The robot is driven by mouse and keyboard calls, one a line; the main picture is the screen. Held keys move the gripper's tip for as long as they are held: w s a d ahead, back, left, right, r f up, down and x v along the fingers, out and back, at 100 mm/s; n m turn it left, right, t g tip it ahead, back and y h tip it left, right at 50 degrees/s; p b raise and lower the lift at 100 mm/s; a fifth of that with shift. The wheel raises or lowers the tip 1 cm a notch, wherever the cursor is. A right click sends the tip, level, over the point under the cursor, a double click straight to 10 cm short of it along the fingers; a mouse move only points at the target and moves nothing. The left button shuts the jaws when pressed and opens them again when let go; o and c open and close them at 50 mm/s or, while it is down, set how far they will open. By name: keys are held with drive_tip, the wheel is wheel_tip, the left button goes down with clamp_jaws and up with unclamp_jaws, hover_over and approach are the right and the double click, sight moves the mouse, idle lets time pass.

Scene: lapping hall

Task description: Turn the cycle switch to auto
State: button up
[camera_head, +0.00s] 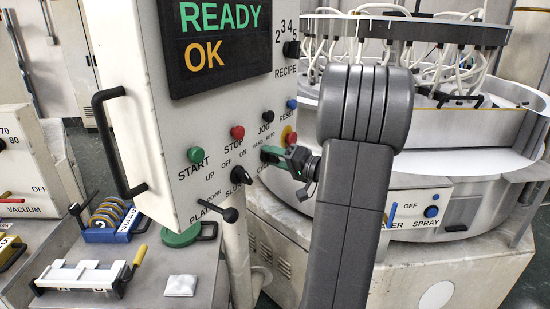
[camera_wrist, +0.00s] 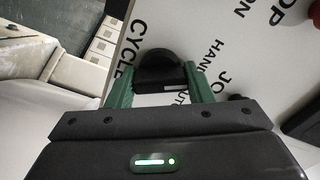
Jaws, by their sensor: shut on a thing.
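The cycle switch (camera_wrist: 158,66) is a black round knob on the pale control panel (camera_head: 150,110), seen in the wrist view beside the CYCLE label. The HAND label and part of the AUTO label show to its right. My gripper (camera_wrist: 160,76) has its green fingers on either side of the knob and is shut on it. In the head view my gripper (camera_head: 271,154) meets the lower right of the panel, below the HAND AUTO lettering. There the fingers hide the knob. I cannot tell which way its pointer faces.
Close by are the black JOG button (camera_head: 268,116), red STOP button (camera_head: 237,132), blue RESET button (camera_head: 292,104) and a red-and-yellow button (camera_head: 290,138). A lever (camera_head: 231,214) sticks out lower down. The round lapping machine (camera_head: 460,135) stands at right, a bench with fixtures (camera_head: 80,277) at lower left.

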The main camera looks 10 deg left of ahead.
drive_tip(key=shift+f+m, duration=0.1)
drive_tip(key=shift+m, duration=0.3)
drive_tip(key=shift+o, duration=0.2)
drive_tip(key=shift+m+b, duration=0.55)
drive_tip(key=shift+m, duration=0.45)
drive_tip(key=m, duration=0.2)
drive_tip(key=shift+m, duration=0.3)
drive_tip(key=m, duration=0.3)
drive_tip(key=shift+m+p, duration=0.8)
drive_tip(key=shift+m, duration=0.9)
drive_tip(key=o, duration=1)
drive_tip(key=shift+c, duration=0.2)
drive_tip(key=shift+d, duration=0.1)
